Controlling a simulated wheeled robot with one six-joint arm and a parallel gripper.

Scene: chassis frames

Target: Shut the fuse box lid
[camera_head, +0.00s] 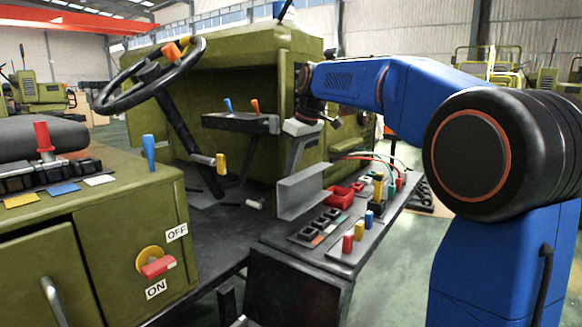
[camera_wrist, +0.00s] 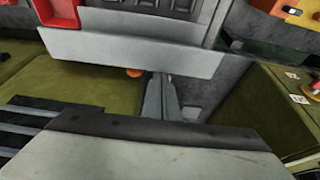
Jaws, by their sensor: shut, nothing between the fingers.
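The fuse box lid (camera_head: 302,192) is a grey angled panel. It stands up, open, along the left edge of the dark fuse panel, and it also shows in the wrist view (camera_wrist: 135,50). My gripper (camera_head: 290,172) hangs from the arm's end with thin grey fingers pointing down. The fingers are shut and empty, just beyond the lid's top edge. In the wrist view the gripper (camera_wrist: 158,80) points toward the lid's edge. I cannot tell whether it touches the lid. Several dark fuse blocks (camera_head: 315,228) lie to the right of the lid.
A red tray (camera_head: 340,195), coloured wires (camera_head: 385,160) and red, yellow and blue posts (camera_head: 359,231) crowd the panel. A console with blue and orange levers (camera_head: 240,122) and the steering wheel (camera_head: 150,75) stand left of my arm. The cab floor (camera_head: 225,225) is mostly clear.

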